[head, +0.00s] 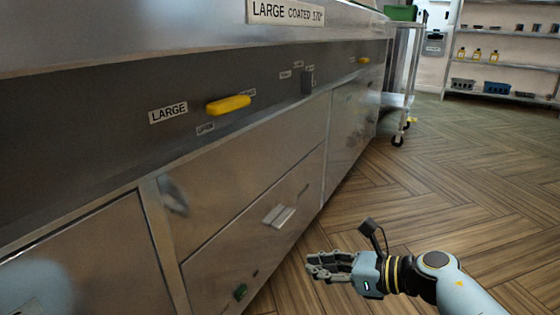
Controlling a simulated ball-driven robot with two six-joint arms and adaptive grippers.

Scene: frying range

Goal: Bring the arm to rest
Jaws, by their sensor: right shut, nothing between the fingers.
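My right gripper (318,265) is at the lower middle of the head view, with its arm coming in from the lower right. It is shut and empty, pointing left over the wooden floor. It appears apart from the steel range front (250,165), though the exact gap is hard to judge. My left gripper is not in view.
The range front carries a yellow handle (228,105) by a LARGE label (168,111), a second yellow handle (363,60) and a drawer pull (279,215). A wheeled cart (399,100) stands at its far end. Shelves (505,65) stand at the back right. The floor (460,170) is clear.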

